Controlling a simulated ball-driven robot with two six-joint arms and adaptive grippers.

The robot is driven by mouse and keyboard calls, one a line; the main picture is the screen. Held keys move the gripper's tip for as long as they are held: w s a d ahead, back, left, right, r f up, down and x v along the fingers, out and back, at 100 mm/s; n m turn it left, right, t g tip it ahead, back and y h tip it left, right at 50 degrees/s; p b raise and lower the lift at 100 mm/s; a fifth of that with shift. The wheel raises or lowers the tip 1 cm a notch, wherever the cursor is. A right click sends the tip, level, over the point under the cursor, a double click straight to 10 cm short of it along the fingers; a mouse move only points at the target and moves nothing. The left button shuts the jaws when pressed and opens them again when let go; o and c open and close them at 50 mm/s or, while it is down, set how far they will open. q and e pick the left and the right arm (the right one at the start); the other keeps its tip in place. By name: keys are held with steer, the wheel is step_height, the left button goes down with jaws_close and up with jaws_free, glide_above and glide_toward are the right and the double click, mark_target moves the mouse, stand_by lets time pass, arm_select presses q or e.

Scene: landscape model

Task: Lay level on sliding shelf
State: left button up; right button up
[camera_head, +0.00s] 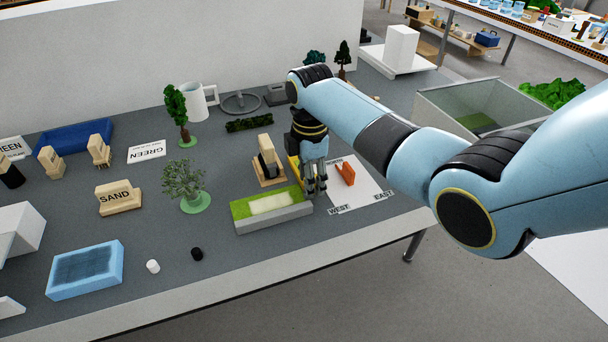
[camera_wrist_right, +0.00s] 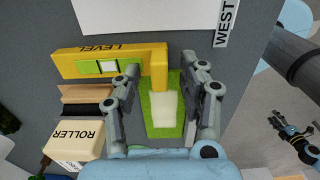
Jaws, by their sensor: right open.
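The yellow level (camera_wrist_right: 85,62) lies on the table in the right wrist view, with its word LEVEL and a pale vial window showing. In the head view only a bit of it (camera_head: 293,169) shows beside my right gripper (camera_head: 315,188). In the right wrist view my right gripper (camera_wrist_right: 160,80) is open, one finger either side of the level's right end, and I cannot tell whether they touch it. My left gripper (camera_wrist_right: 297,142) appears small over the floor in the right wrist view, its jaws too small to judge. I cannot make out a sliding shelf for certain.
A wooden roller block (camera_head: 267,160) and a green-topped grey tray (camera_head: 285,215) stand close to my right gripper. A white sheet (camera_head: 370,190) with an orange piece (camera_head: 345,173) lies to its right. Trees and a sand block (camera_head: 118,196) stand to the left.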

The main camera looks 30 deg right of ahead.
jaws_close()
steer(key=shift+r, duration=0.15)
stand_by(0.4)
